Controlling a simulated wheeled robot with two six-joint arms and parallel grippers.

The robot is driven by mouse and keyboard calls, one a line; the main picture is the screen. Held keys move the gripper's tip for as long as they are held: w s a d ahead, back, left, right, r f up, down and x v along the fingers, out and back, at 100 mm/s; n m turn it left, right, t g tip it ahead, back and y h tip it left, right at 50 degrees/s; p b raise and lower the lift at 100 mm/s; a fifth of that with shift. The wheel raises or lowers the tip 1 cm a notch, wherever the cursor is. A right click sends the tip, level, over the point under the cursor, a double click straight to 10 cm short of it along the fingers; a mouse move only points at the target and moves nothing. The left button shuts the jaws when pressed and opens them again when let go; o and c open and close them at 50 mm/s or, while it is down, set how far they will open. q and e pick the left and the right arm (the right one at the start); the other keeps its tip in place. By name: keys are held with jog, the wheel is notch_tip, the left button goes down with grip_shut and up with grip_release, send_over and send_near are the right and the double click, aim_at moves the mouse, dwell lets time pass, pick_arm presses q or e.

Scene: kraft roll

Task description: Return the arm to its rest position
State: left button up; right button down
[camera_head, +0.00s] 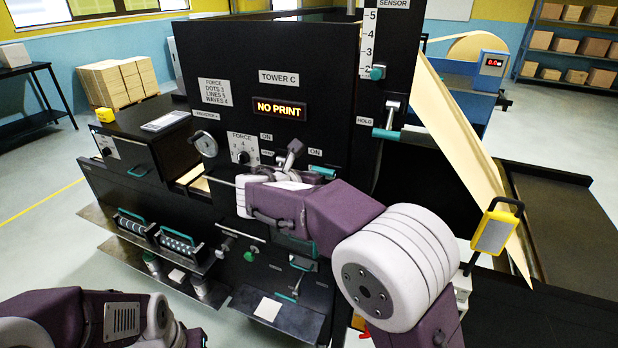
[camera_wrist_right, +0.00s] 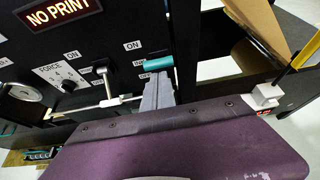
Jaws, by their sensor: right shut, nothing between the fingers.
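My right arm (camera_head: 335,220) reaches from the lower right across the front of the black Tower C machine. My right gripper (camera_head: 292,152) is at the machine's control panel, by the teal lever handle (camera_head: 322,171). In the right wrist view the grey fingers of this gripper (camera_wrist_right: 158,88) are together and empty. The teal handle (camera_wrist_right: 158,62) shows just beyond their tips; I cannot tell whether they touch it. My left arm (camera_head: 90,318) lies low at the bottom left. Its gripper end (camera_head: 193,338) is at the lower picture edge, too unclear to read.
The lit sign (camera_head: 279,108) reads NO PRINT. The force dial (camera_head: 243,157) and a round handwheel (camera_head: 204,143) stick out from the panel. A kraft web (camera_head: 465,150) slopes down at right beside a yellow-framed device (camera_head: 494,232). Rollers with teal handles (camera_head: 177,241) sit on a low shelf.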

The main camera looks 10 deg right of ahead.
jog(key=s+d+f+m+g+h+b, duration=0.1)
jog(key=s+d+f+m+g+b, duration=0.1)
jog(key=d+f+b, duration=0.3)
jog(key=s+d+f+m+g+b, duration=0.1)
jog(key=s+d+f+b, duration=0.1)
jog(key=s+d+f, duration=0.3)
jog(key=s+d+f+m+g+y+b, duration=0.1)
jog(key=s+d+f+m+g+b, duration=0.15)
jog(key=f, duration=0.35)
jog(key=s+d+f+m+g+y+b, duration=0.1)
jog(key=s+d+f+m, duration=0.15)
jog(key=f, duration=0.25)
jog(key=s+a+f+m+g+y+b, duration=0.1)
jog(key=s+a+f+m+y, duration=0.2)
jog(key=m, duration=0.7)
jog(key=s+a+f+m+g+y+b, duration=0.1)
jog(key=s+a+f+m+g+y, duration=0.1)
jog(key=s+a+f+m, duration=0.5)
jog(key=s+f+m+y, duration=0.1)
jog(key=s+f+m, duration=0.3)
jog(key=s+f, duration=0.1)
jog(key=shift+s+f+m+y, duration=0.25)
jog(key=shift+f+m+y, duration=0.05)
jog(key=shift+f, duration=0.3)
